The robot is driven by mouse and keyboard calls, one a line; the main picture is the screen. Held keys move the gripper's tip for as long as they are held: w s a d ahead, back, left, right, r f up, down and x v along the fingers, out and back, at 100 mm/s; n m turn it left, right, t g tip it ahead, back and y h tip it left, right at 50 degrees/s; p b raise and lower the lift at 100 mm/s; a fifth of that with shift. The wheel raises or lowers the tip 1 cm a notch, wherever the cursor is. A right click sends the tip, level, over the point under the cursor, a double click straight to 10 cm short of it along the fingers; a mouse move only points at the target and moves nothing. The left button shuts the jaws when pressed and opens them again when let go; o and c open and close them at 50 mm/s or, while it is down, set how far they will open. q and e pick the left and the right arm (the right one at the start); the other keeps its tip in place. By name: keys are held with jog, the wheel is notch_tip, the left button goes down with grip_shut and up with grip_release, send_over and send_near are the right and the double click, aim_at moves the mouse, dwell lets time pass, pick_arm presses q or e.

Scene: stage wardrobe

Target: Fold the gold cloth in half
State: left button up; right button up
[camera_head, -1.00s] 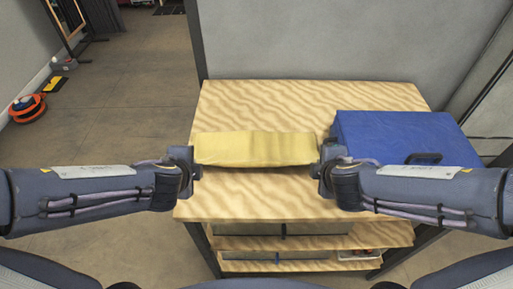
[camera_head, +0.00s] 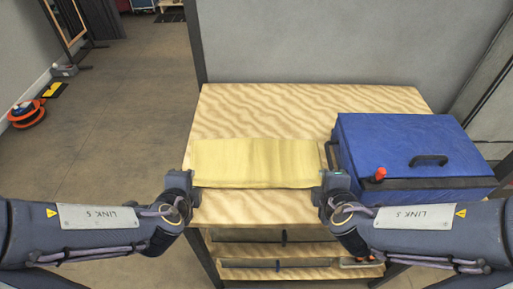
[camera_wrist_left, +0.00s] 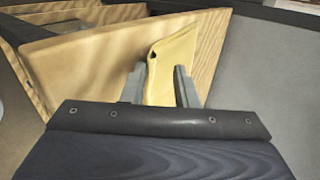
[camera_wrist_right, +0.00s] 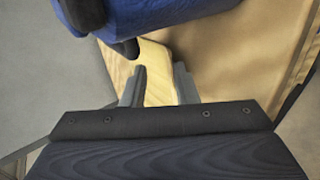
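The gold cloth (camera_head: 254,160) spreads across the front part of the wooden table top in the head view, its long sides running left to right. My left gripper (camera_head: 191,187) is at its near left corner and my right gripper (camera_head: 323,188) is at its near right corner. In the left wrist view the gripper fingers stand apart on both sides of the cloth (camera_wrist_left: 172,62), whose end looks doubled, with a dark slit. In the right wrist view the fingers are also apart, with the cloth (camera_wrist_right: 156,72) between them. Any contact inside the fingers is hidden.
A blue case (camera_head: 395,140) with a black handle and a red part stands close by my right gripper. The table top (camera_head: 300,100) is bare behind the cloth, up to a grey panel. Shelves (camera_head: 270,250) are below; an orange reel (camera_head: 27,113) is on the floor.

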pick_arm(q)
jog(key=shift+o, duration=1.1)
pick_arm(e)
jog(key=shift+o, duration=1.1)
pick_arm(q)
jog(key=shift+r, duration=0.1)
pick_arm(e)
jog(key=shift+r, duration=0.1)
pick_arm(q)
jog(key=shift+r, duration=0.35)
pick_arm(e)
jog(key=shift+r, duration=0.35)
pick_arm(q)
jog(key=s+r, duration=0.6)
jog(key=r, duration=0.2)
pick_arm(e)
jog(key=s+r, duration=0.6)
jog(key=r, duration=0.2)
